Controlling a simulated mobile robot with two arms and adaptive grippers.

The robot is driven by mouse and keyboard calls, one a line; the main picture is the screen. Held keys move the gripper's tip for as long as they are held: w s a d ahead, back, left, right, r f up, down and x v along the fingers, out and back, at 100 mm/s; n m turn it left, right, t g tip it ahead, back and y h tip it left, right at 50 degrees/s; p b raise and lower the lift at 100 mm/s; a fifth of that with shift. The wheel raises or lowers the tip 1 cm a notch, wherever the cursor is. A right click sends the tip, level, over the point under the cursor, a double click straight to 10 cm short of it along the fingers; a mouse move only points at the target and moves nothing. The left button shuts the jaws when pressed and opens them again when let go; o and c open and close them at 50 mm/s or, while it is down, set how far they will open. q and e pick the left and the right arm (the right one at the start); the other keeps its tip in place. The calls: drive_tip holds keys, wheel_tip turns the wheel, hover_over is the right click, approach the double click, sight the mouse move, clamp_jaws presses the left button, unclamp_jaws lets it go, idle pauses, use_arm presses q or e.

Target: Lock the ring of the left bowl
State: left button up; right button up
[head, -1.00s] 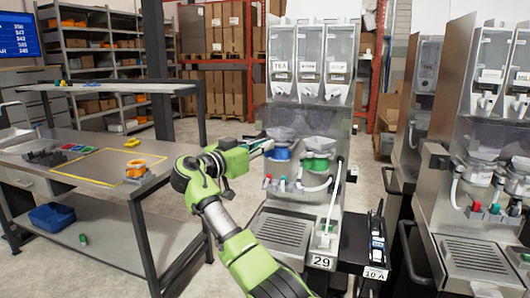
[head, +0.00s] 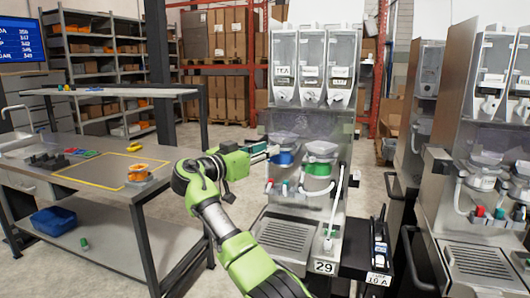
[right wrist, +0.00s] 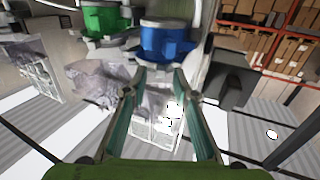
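The left bowl is a clear hopper with a blue ring (head: 284,158), mounted on the front of the dispenser marked 29. The ring also shows in the right wrist view (right wrist: 166,42), just beyond my fingertips. My right gripper (head: 268,153) reaches in from the left at ring height. In the right wrist view my right gripper (right wrist: 159,76) has its fingertips apart, close to the ring's lower edge in the picture. I cannot tell whether they touch it. The locking position of the ring cannot be read. My left gripper is not in view.
The neighbouring bowl with a green ring (head: 318,169) sits close on the right. A white hose (head: 338,195) hangs beside it. A second dispenser (head: 480,180) stands further right. A steel workbench (head: 110,195) with an orange ring-shaped part (head: 138,173) is at the left.

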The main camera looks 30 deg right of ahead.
idle(0.3)
drive_tip(key=t+p, duration=0.1)
drive_tip(key=s+n+t+y+p, duration=0.1)
drive_tip(key=p, duration=0.1)
drive_tip(key=shift+s+d+r+n, duration=0.1)
drive_tip(key=shift+d+n, duration=0.15)
drive_tip(key=shift+n, duration=0.05)
drive_tip(key=s+a+n+t+y+p, duration=0.3)
drive_tip(key=s, duration=0.4)
drive_tip(key=s+a+n+t+y+p, duration=0.2)
drive_tip(key=s+a+t+p, duration=0.15)
drive_tip(key=s, duration=0.35)
drive_tip(key=s+a+f+n+g+y, duration=0.1)
drive_tip(key=f+n+g+y, duration=0.1)
drive_tip(key=f, duration=0.9)
drive_tip(key=s+a+f+n+g+y, duration=0.1)
drive_tip(key=s+a+f+n+y, duration=0.1)
drive_tip(key=f, duration=1)
drive_tip(key=shift+n+g+y, duration=0.35)
drive_tip(key=shift+n+y, duration=0.15)
drive_tip(key=shift+n, duration=0.1)
drive_tip(key=shift+s+a, duration=0.1)
